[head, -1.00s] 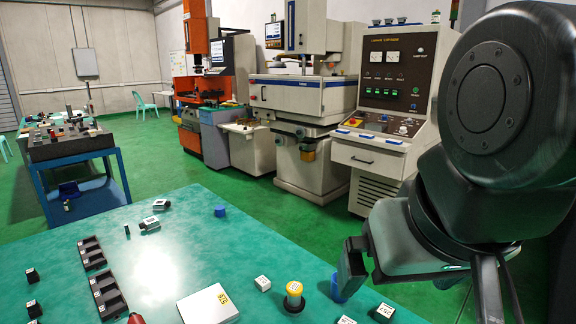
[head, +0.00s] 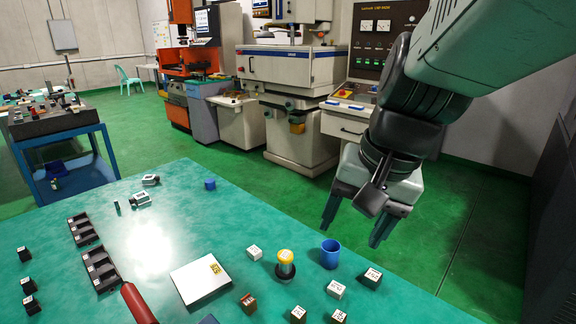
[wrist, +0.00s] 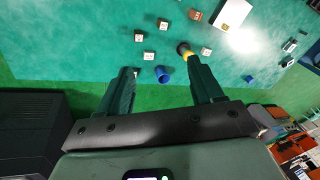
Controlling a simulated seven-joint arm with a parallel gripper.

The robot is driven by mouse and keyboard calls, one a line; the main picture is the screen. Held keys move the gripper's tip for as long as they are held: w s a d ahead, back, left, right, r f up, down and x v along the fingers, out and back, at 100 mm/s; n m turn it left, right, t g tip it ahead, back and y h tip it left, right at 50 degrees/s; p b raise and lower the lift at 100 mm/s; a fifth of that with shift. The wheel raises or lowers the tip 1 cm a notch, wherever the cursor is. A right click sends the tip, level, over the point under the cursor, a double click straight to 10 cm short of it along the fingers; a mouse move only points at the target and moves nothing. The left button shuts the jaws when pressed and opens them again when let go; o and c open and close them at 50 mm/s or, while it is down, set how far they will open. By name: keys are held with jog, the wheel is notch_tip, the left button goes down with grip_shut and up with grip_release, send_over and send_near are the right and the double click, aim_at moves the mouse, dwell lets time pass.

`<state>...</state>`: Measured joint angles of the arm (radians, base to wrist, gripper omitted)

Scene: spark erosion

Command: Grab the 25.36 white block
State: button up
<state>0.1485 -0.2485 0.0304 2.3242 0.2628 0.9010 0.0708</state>
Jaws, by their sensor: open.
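Two small white blocks with printed labels lie on the green table: one (head: 254,253) left of the yellow-topped cylinder, one (head: 336,290) in front of the blue cup. The wrist view shows them too, at right (wrist: 206,51) and at centre (wrist: 149,56). I cannot read which label says 25.36. A dark block (head: 370,279) with a white labelled top sits right of the cup. My gripper (head: 355,228) is open and empty, above and beyond the table's far right edge. In the wrist view its fingers (wrist: 160,70) flank the blue cup from above, touching nothing.
The blue cup (head: 330,254) and yellow-topped cylinder (head: 285,265) stand near the blocks. More labelled blocks (head: 298,314) lie at the front. A white plate (head: 200,280), black trays (head: 100,269) and a red handle (head: 137,303) lie left. The table's middle left is mostly clear.

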jog(key=w+d+f+m+y, duration=0.3)
jog(key=w+f+m, duration=0.2)
jog(key=f, duration=0.3)
jog(key=w+d+f+m+y, duration=0.35)
jog(key=w+f+m, duration=0.2)
jog(key=f, duration=0.25)
jog(key=w+d+f+m+t+y, duration=0.25)
jog(key=d+f+m, duration=0.3)
jog(key=f, duration=0.45)
jog(key=m+t, duration=0.4)
jog(key=m, duration=0.2)
send_near(339, 289)
jog(key=shift+s+d+r+h, duration=0.15)
jog(key=shift+s+d+r, duration=0.2)
jog(key=shift+r, duration=0.15)
jog(key=shift+s+d+r+h, duration=0.15)
jog(key=shift+s+d+r, duration=0.2)
jog(key=shift+r, duration=0.15)
jog(key=shift+w+a+f, duration=0.1)
jog(key=shift+w+f, duration=0.1)
jog(key=shift+f, duration=0.1)
jog(key=x, duration=1)
jog(key=shift+a+f, duration=0.1)
jog(key=shift+f, duration=0.1)
grip_shut()
